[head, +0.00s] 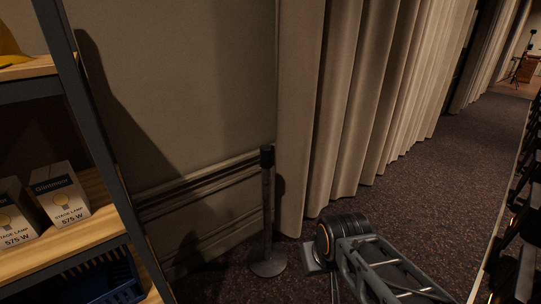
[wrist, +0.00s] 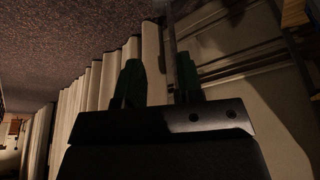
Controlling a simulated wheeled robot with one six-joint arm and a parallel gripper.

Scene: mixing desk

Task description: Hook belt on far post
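A slim dark post (head: 267,210) with a black head (head: 267,156) stands upright on a round base, close to the wall and the curtain's edge in the head view. No belt can be made out in either view. My gripper (wrist: 159,66) shows in the wrist view as two dark green fingers standing apart. The gap between them looks empty. In the head view my arm reaches in at the lower right, right of the post, and my fingers cannot be made out there. A narrow upright strip behind the gap in the wrist view is too dim to identify.
A shelf unit (head: 75,240) with boxed stage lamps (head: 61,195) and a blue crate (head: 105,280) stands at the left. A long pale curtain (head: 350,100) hangs behind the post. Carpet (head: 430,190) lies free along the curtain, with dark seat-like shapes at the right edge.

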